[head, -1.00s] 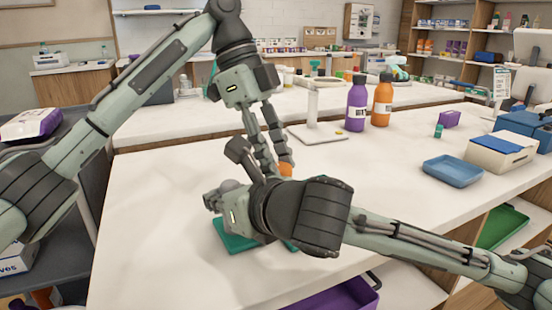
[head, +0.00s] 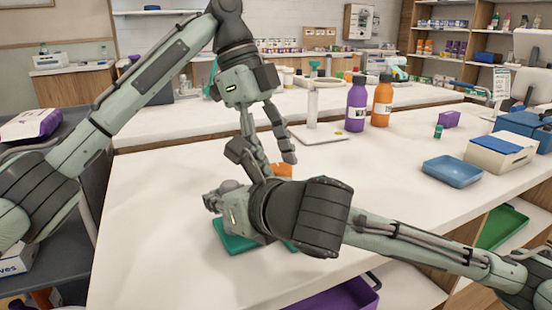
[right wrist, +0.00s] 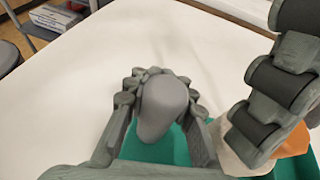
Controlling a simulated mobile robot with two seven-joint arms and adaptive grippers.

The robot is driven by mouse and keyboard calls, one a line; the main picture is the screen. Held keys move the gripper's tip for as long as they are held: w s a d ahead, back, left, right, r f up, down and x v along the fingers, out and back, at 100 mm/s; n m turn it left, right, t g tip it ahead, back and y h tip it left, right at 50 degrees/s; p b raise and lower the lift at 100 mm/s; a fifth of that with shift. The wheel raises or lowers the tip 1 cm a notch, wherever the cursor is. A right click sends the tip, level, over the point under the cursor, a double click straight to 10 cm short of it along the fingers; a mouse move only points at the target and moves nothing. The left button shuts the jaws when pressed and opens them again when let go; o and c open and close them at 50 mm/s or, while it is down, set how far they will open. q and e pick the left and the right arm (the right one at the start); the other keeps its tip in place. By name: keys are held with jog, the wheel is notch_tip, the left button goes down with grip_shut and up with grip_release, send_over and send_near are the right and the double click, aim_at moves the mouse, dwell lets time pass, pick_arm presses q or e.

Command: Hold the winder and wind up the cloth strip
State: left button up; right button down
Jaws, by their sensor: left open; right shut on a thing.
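The winder has a teal base (head: 232,243) on the white table. Its rounded grey part (right wrist: 160,105) stands between the fingers of my right gripper (right wrist: 152,80), which is shut on it; in the head view this gripper (head: 214,200) is partly hidden behind its own wrist. An orange part (head: 283,170) shows beside the winder, also in the right wrist view (right wrist: 292,142). A cream piece (right wrist: 240,152), perhaps the cloth strip, lies against it, mostly hidden. My left gripper (head: 274,164) is open above the orange part, its fingers spread; one finger crosses the right wrist view.
A blue tray (head: 452,171) lies to the right. An open purple drawer (head: 335,295) is below the front edge. The table's left side is clear.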

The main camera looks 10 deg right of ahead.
pick_arm(q)
jog(key=v, duration=1.2)
dwell(0.6)
pick_arm(e)
jog(key=c, duration=1.2)
grip_release()
jog(key=shift+r, duration=0.1)
